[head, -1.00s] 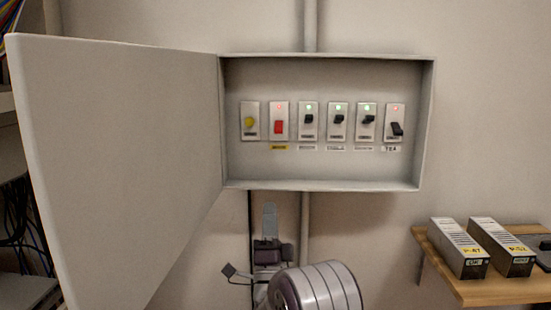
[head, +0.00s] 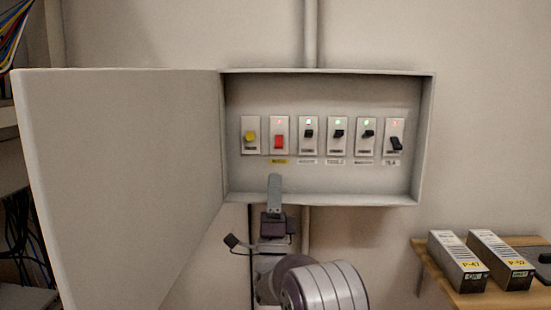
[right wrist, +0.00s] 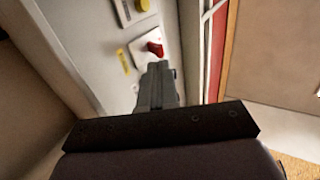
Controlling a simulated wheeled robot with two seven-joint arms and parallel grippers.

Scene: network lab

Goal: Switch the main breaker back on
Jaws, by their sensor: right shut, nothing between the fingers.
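The breaker box (head: 325,199) hangs open on the wall in the head view, its door (head: 125,180) swung to the left. The red main breaker (head: 279,141) is second from the left, with a red light above it and a yellow label below. It also shows in the right wrist view (right wrist: 155,49). My right gripper (head: 274,180) is shut and empty, its fingertips at the box's lower edge, below the red breaker. In the right wrist view the fingertips (right wrist: 157,66) appear close to the red breaker; contact cannot be told. My left gripper is out of view.
A yellow button (head: 250,136) sits left of the red breaker. Black switches (head: 309,133) to its right show green lights; the far-right one (head: 396,143) shows red. A wooden shelf (head: 480,299) with two labelled boxes stands lower right.

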